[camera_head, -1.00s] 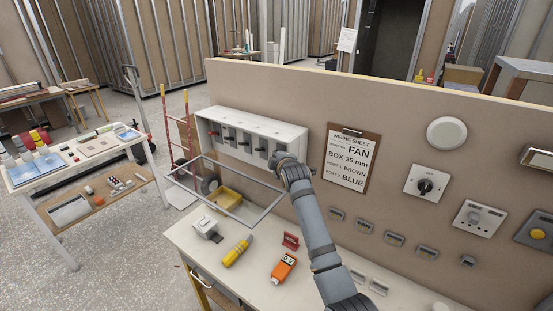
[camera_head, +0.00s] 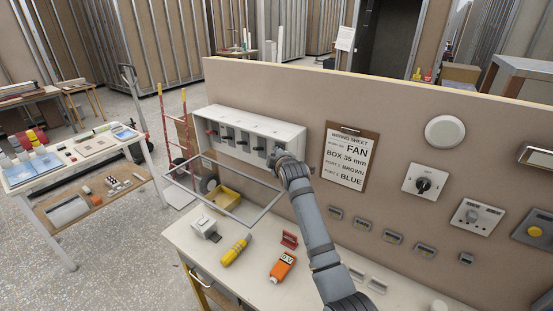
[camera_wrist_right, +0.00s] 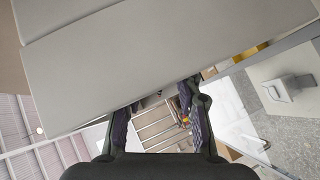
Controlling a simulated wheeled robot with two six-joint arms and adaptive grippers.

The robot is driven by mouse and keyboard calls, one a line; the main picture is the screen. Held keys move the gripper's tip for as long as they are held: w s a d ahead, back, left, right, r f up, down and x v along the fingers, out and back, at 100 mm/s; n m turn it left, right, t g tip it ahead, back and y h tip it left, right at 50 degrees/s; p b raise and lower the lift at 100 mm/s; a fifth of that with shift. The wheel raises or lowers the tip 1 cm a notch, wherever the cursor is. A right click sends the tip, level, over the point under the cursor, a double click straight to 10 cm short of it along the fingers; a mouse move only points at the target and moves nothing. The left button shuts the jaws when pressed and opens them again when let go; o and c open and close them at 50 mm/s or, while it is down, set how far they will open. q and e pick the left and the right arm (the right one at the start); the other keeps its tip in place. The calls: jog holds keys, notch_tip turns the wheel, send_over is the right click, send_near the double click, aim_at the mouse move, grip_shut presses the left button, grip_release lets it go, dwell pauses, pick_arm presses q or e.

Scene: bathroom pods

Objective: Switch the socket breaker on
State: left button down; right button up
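The white breaker box (camera_head: 297,134) is fixed to the beige board. A row of switches sits in its open front, a red one (camera_head: 211,133) at the left end and dark ones (camera_head: 245,139) along the row. Labels are too small to read. My right gripper (camera_head: 274,154) is at the right end of the row, hiding the switch there. In the right wrist view its fingers (camera_wrist_right: 158,103) are apart, with tips partly under a large grey surface (camera_wrist_right: 160,60). A small dark part shows between them; contact is unclear. My left gripper is out of view.
A thin grey rectangular frame (camera_head: 232,217) juts out below the box. The bench (camera_head: 192,231) holds a yellow tray (camera_head: 222,197), a yellow tool (camera_head: 234,252) and an orange meter (camera_head: 282,267). A wiring sheet (camera_head: 346,157), dial switch (camera_head: 424,184) and socket (camera_head: 477,217) are right.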

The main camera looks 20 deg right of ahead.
jog(key=v, duration=1.1)
jog(key=shift+s, duration=0.3)
